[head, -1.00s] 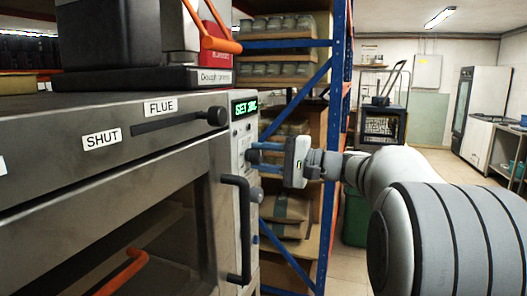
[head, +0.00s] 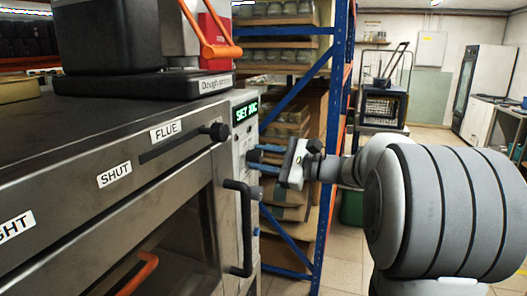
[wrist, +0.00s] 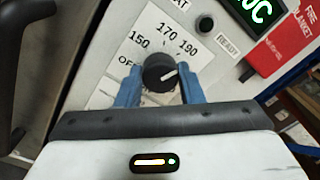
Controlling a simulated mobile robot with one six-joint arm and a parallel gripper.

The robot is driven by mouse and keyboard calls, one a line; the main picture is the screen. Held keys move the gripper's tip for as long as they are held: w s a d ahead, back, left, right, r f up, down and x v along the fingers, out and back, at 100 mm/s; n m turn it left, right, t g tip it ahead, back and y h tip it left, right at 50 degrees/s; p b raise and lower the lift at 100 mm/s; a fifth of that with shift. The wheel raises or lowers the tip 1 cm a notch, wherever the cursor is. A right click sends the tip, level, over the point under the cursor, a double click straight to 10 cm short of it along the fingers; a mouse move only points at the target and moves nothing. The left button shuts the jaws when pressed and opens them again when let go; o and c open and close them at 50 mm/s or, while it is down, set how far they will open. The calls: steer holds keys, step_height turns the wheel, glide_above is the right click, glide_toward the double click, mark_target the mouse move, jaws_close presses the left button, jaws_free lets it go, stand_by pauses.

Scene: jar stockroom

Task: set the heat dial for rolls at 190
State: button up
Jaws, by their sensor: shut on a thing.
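The black heat dial (wrist: 160,73) sits on the oven's white control panel in the wrist view. Labels OFF, 150, 170 and 190 (wrist: 187,47) lie around it. Its white pointer mark points right and slightly up, on the 190 side and a little below that label. My gripper (wrist: 159,82) is shut on the dial, with one blue finger on each side. In the head view my gripper (head: 253,161) reaches the panel from the right. The dial's face cannot be read there. A green display (head: 246,112) reads SET; its digits are unclear.
A dark oven door handle (head: 240,228) stands out just left of and below my gripper. The flue lever (head: 214,131) is on the oven front. A blue-framed shelf (head: 335,150) with jars and sacks stands behind. Open floor lies to the right.

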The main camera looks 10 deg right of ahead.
steer(key=shift+m, duration=0.5)
steer(key=o, duration=1)
steer(key=v, duration=0.7)
steer(key=shift+s+d, duration=0.25)
steer(key=shift+d, duration=0.05)
steer(key=shift+f, duration=0.1)
